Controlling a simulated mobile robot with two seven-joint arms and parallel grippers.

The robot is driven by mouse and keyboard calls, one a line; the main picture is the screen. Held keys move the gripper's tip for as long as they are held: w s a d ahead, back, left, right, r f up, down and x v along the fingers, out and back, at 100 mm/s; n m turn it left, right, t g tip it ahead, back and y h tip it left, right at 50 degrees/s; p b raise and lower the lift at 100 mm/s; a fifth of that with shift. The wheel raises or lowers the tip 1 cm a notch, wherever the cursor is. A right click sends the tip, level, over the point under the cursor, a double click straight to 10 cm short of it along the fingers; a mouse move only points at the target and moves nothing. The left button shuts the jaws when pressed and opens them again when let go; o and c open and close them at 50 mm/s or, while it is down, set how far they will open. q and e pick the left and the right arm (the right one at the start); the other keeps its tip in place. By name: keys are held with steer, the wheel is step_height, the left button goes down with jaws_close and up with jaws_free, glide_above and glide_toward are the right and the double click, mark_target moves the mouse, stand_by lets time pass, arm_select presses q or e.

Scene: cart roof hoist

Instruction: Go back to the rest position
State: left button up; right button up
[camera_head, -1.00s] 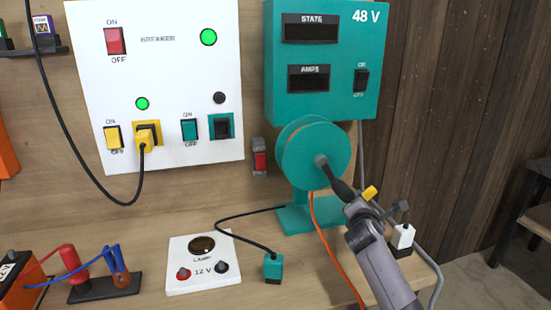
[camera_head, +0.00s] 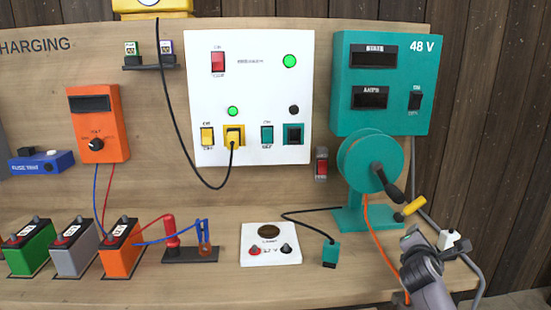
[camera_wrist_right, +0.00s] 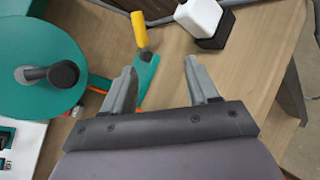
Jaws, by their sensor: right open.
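My right gripper (camera_head: 412,238) is at the lower right of the head view, in front of and to the right of the teal cable reel (camera_head: 371,165). In the right wrist view its two fingers (camera_wrist_right: 161,85) are apart with nothing between them. The reel's dark crank handle (camera_head: 387,182) is free of the gripper; the reel and crank also show at the left of the wrist view (camera_wrist_right: 62,74). A yellow handle (camera_head: 415,205) stands just beyond the fingers and shows beyond them in the wrist view (camera_wrist_right: 139,29). My left gripper is not in view.
A white block (camera_head: 449,239) lies near the bench's right edge. The teal 48 V unit (camera_head: 380,122) and white breaker panel (camera_head: 250,154) stand behind. A teal plug (camera_head: 330,255) and white lamp box (camera_head: 257,259) lie left of the reel. An orange cable (camera_head: 376,237) runs down beside my gripper.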

steer(key=s+d+r+h, duration=0.2)
steer(key=s+d+r, duration=0.1)
steer(key=d, duration=0.5)
steer(key=s+d+r+g+h, duration=0.1)
steer(key=s+d+r+h, duration=0.15)
steer(key=d, duration=0.65)
steer(key=s+d+r+h, duration=0.2)
steer(key=s+d+r, duration=0.1)
steer(key=d, duration=0.5)
steer(key=s+a+f+m+y, duration=0.3)
steer(key=s+a+f+y, duration=0.5)
steer(key=f, duration=0.5)
steer(key=s+a+f+m+y, duration=0.3)
steer(key=s+a+f, duration=0.2)
steer(key=a+f, duration=0.65)
steer(key=s+a+f+m+g+y, duration=0.1)
steer(key=s+a+f+m+y, duration=0.25)
steer(key=s+a, duration=0.4)
steer(key=s+a+f+m+g+y, duration=0.25)
steer(key=s+a+m, duration=0.25)
steer(key=s, duration=0.5)
steer(key=a+m+t, duration=0.1)
steer(key=a+m, duration=0.3)
steer(key=a, duration=0.5)
steer(key=shift+w+f+m+t+h, duration=0.35)
steer(key=shift+w, duration=0.05)
